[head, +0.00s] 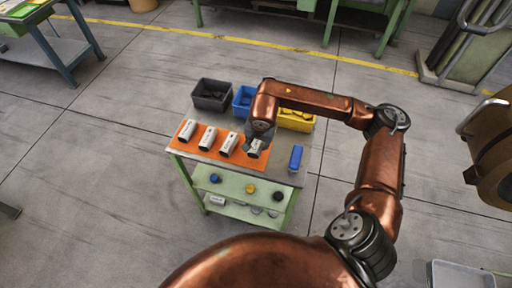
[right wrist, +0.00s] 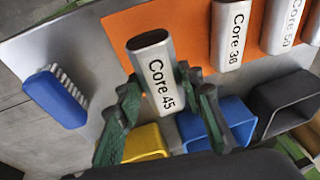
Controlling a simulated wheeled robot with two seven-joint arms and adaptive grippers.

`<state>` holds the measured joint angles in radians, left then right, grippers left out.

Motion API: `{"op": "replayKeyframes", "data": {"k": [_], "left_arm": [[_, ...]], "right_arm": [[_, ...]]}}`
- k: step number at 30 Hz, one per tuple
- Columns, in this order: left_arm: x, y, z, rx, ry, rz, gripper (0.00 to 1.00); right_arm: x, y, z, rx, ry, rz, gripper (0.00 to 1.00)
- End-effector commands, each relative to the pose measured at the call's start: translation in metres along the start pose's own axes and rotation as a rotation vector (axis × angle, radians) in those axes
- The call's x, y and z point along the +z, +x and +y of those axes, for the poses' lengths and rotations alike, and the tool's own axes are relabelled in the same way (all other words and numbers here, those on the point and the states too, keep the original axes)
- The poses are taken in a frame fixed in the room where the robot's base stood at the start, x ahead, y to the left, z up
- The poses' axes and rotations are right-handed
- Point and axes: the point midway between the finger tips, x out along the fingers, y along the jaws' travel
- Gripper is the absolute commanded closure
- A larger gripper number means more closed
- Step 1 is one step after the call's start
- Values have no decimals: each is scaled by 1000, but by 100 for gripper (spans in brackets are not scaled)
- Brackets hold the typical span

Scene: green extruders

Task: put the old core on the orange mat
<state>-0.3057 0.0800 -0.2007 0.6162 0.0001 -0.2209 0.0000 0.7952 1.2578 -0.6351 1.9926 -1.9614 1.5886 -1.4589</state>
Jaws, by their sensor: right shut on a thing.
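A pale grey core marked Core 45 (right wrist: 158,75) is gripped in my right gripper (right wrist: 160,92), whose fingers close on its two sides; its hollow end shows. In the head view the held core (head: 255,149) and the right gripper (head: 262,132) are at the right end of the orange mat (head: 195,150). Whether the core touches the mat is unclear. Three other cores lie in a row on the mat (right wrist: 185,22); two are marked Core 36 (right wrist: 229,35) and Core 50 (right wrist: 283,20). My left gripper is not in view.
A blue brush (head: 296,158) lies on the cart's right side. Black (head: 212,94), blue (head: 243,100) and yellow (head: 298,121) bins stand along the back edge. Lower shelves hold small round parts. Bare grey tabletop lies between mat and brush.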

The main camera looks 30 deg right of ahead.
Motion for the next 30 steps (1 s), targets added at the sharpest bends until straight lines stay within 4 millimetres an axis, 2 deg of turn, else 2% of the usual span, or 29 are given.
{"op": "replayKeyframes", "data": {"k": [5, 11, 22, 23, 30], "left_arm": [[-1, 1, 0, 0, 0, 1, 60], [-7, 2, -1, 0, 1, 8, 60], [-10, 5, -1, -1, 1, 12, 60], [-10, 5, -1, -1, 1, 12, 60], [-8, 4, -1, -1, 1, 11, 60]], "right_arm": [[-3, 14, -5, 0, 1, -1, 100], [4, 40, 0, 1, 0, -1, 100], [5, 45, 0, 0, 0, 1, 100], [6, 46, 1, 1, 0, 0, 65], [5, 44, 1, 1, 0, 0, 48]]}}
